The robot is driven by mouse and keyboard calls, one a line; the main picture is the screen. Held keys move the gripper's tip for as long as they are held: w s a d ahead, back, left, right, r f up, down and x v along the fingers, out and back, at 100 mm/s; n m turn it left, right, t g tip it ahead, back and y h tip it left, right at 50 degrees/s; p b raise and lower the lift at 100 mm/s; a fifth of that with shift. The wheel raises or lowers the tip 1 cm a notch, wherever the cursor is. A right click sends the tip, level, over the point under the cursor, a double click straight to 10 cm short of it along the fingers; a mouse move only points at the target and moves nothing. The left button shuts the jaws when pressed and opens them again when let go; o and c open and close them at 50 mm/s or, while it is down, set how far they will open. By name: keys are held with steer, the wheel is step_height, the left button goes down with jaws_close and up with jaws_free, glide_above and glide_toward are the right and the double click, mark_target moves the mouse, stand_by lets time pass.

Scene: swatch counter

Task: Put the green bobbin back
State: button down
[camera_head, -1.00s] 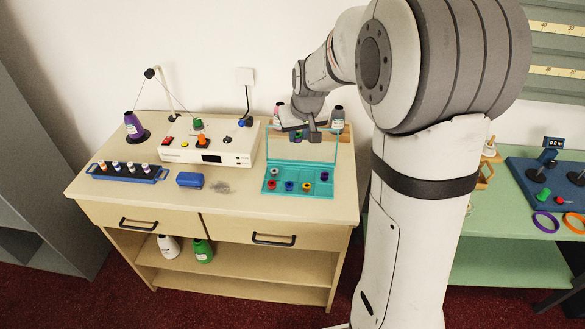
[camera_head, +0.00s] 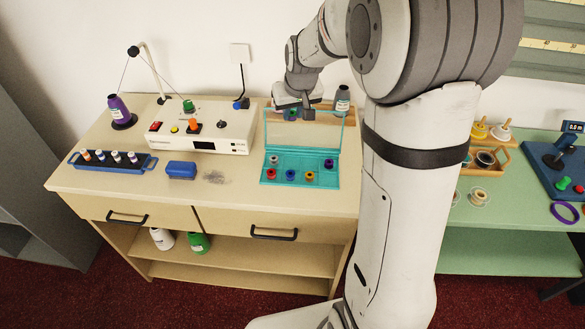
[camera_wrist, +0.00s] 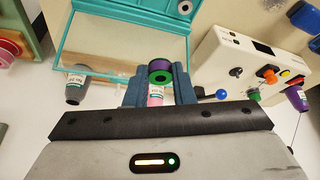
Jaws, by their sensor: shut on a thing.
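My gripper (camera_head: 297,107) is shut on the green bobbin (camera_wrist: 159,78), at the back of the counter behind the raised clear lid of the teal bobbin box (camera_head: 262,184). In the wrist view the jaws (camera_wrist: 157,88) flank a green ring with a dark centre, with a purple round part just above it. The back row's middle looks empty.
The white winder (camera_head: 215,134) stands left of the box, with a blue block (camera_head: 181,170) in front. Front right counter is clear.

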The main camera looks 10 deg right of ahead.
steer(key=b, duration=0.5)
glide_above(292, 163)
steer(key=s, duration=0.1)
step_height(292, 163, down, 6)
step_height(292, 163, down, 10)
steer(key=shift+s+r, duration=0.1)
steer(key=shift+s, duration=0.05)
steer(key=shift+f+b, duration=0.3)
steer(key=shift+f, duration=0.2)
steer(key=shift+f, duration=0.1)
